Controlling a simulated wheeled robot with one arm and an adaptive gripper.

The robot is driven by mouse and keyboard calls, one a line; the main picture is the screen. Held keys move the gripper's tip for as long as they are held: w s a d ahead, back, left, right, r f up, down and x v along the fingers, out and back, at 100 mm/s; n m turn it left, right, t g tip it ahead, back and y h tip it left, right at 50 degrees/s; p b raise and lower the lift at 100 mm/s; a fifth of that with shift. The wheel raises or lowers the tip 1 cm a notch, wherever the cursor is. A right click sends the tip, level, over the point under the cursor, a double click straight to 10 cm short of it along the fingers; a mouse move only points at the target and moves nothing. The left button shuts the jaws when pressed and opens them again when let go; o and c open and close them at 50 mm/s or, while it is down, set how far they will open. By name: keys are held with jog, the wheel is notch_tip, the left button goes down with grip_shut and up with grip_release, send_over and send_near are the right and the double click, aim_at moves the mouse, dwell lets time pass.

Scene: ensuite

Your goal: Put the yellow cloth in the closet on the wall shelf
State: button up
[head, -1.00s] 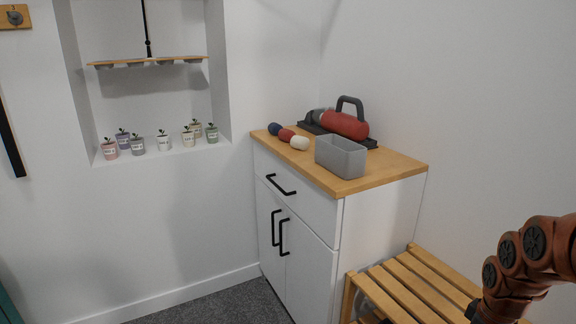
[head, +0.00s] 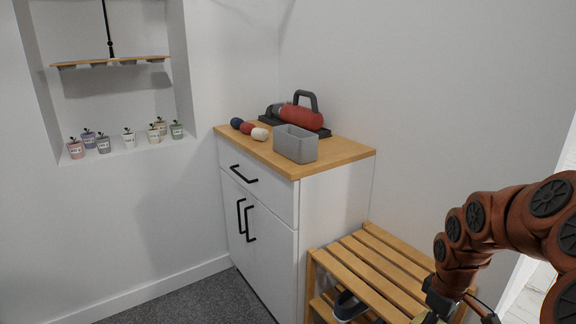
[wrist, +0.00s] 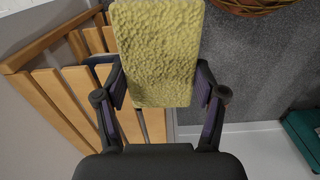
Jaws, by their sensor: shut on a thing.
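The yellow cloth (wrist: 158,50) is held in my gripper (wrist: 160,90) in the wrist view. It is a textured, flat rectangle, with one finger pressed at each side. Below it are the slatted wooden bench and the grey carpet. In the head view my gripper (head: 430,316) is at the bottom edge, mostly cut off, in front of the bench. The wall shelf (head: 112,61) is a thin wooden board in the recess at upper left, far from my gripper.
A white cabinet (head: 262,220) stands in the corner, bearing a grey bin (head: 296,146) and a red device (head: 302,116). Several potted plants (head: 129,138) line the recess ledge. The slatted bench (head: 365,268) has a shoe beneath. A wicker basket (wrist: 255,6) lies on the carpet.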

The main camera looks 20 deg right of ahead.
jog(key=w+a+r+m, duration=0.1)
jog(key=w+a+r, duration=0.1)
jog(key=w+a, duration=0.5)
jog(key=w+a+r+m, duration=0.1)
jog(key=w+a+r, duration=0.15)
jog(key=w, duration=0.85)
jog(key=w+a+r+m+p, duration=0.1)
jog(key=w+a+r, duration=0.1)
jog(key=w+a, duration=0.5)
jog(key=w+a+r, duration=0.2)
jog(key=w+a, duration=0.1)
jog(key=a, duration=0.8)
jog(key=s+r+p, duration=0.3)
jog(key=r+p, duration=1.1)
jog(key=p, duration=1.3)
jog(key=shift+r, duration=0.4)
jog(key=shift+a, duration=0.1)
